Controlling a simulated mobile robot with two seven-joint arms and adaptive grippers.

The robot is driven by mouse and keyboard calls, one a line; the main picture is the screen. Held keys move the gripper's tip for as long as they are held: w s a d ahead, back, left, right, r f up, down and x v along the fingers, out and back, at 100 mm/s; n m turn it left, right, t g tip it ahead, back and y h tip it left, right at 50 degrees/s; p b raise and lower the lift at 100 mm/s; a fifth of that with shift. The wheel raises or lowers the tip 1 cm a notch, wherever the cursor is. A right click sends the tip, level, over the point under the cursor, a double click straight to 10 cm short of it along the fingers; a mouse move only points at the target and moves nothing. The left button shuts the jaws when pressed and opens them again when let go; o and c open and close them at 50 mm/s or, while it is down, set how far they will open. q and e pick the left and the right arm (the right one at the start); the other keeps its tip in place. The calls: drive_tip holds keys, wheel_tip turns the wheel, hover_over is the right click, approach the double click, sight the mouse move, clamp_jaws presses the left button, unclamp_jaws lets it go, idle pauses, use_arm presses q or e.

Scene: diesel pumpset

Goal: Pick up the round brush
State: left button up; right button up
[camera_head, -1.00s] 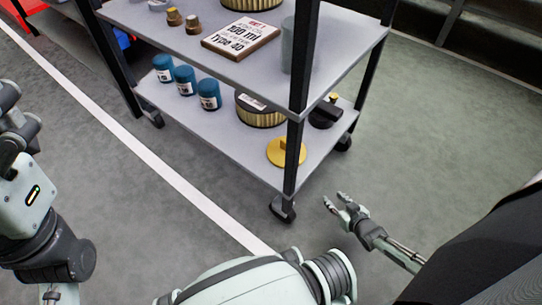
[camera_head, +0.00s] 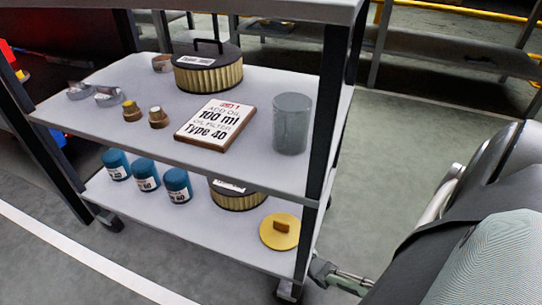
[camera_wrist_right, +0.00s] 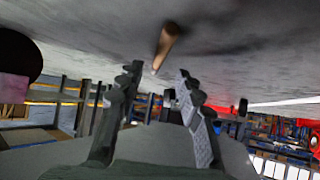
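A round yellow disc with a short brown handle, which looks like the round brush (camera_head: 270,238), lies flat on the lower shelf of the cart, near its front right corner post. My right gripper (camera_wrist_right: 160,76) is open and empty in the right wrist view, its two fingers well apart. In the head view only its wrist end shows, low beside the cart's front right post, and the post and cart hide its fingers. A blurred brown rod-like thing (camera_wrist_right: 166,44) shows beyond the fingertips; I cannot tell whether it is the brush handle. My left gripper is out of view.
The cart's upper shelf (camera_head: 255,165) hangs over the lower one and carries a filter (camera_head: 208,75), a sign (camera_head: 215,122) and a grey cup (camera_head: 292,125). Another filter (camera_head: 236,198) and blue cans (camera_head: 146,176) stand on the lower shelf. Floor right of the cart is open.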

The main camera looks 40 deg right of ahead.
drive_tip(key=b+x, duration=0.2)
drive_tip(key=x, duration=0.2)
drive_tip(key=shift+d+f, duration=0.1)
drive_tip(key=shift+f, duration=0.05)
drive_tip(key=shift+c, duration=0.6)
clamp_jaws()
